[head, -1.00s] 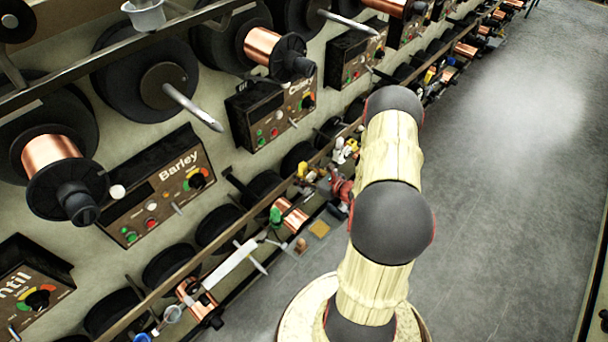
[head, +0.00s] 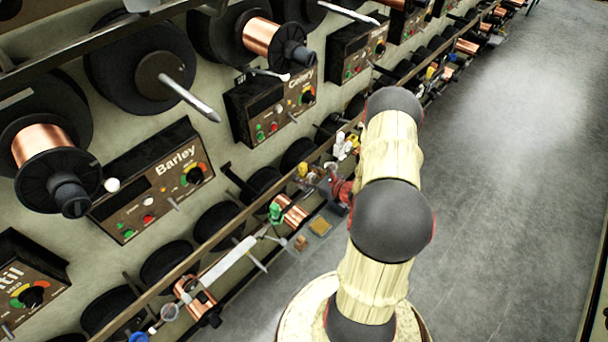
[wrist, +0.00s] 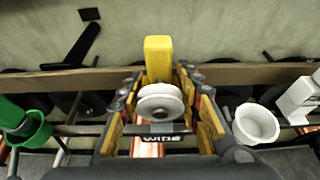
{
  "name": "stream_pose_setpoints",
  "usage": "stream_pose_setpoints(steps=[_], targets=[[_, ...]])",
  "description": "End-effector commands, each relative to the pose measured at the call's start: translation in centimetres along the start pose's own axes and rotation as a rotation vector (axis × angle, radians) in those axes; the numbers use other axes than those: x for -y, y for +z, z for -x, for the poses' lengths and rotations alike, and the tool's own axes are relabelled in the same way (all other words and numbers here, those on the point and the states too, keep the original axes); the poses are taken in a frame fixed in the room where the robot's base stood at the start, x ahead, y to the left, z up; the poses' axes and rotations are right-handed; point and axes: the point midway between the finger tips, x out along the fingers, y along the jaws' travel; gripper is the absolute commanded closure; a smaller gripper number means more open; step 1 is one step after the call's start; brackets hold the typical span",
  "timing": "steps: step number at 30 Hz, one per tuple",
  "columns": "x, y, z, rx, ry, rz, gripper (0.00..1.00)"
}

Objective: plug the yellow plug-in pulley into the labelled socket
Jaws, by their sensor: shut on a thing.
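In the wrist view the yellow pulley (wrist: 158,58) sits between my gripper's fingers (wrist: 165,112), its white grooved wheel (wrist: 160,103) facing the camera. The fingers are shut on it, one on each side. It is in front of a brown rail (wrist: 245,74). A small label (wrist: 165,135), partly covered and hard to read, shows just below the wheel. The socket itself is hidden, and I cannot tell whether the plug touches it. In the head view my gripper is small and mostly hidden near the rail.
A green holder (wrist: 28,125) stands left of my gripper; a white cup (wrist: 256,124) and a white block (wrist: 299,96) stand right. In the head view, the rack carries black spools and labelled panels such as Barley (head: 155,185). The grey floor (head: 500,180) at right is clear.

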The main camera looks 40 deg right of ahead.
Motion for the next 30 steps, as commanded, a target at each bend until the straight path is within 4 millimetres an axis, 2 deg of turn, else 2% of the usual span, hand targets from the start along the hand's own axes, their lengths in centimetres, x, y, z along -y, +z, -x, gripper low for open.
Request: stream_pose_setpoints(steps=[9, 17, 18, 30], targets=[[0.02, -0.94, -0.41, 0.001, 0.000, 0.000, 0.96], [0.02, -0.95, -0.40, 0.000, 0.000, 0.000, 0.96], [0.02, -0.95, -0.40, 0.000, 0.000, 0.000, 0.65], [0.00, -0.96, -0.40, 0.000, 0.000, 0.000, 0.45]])
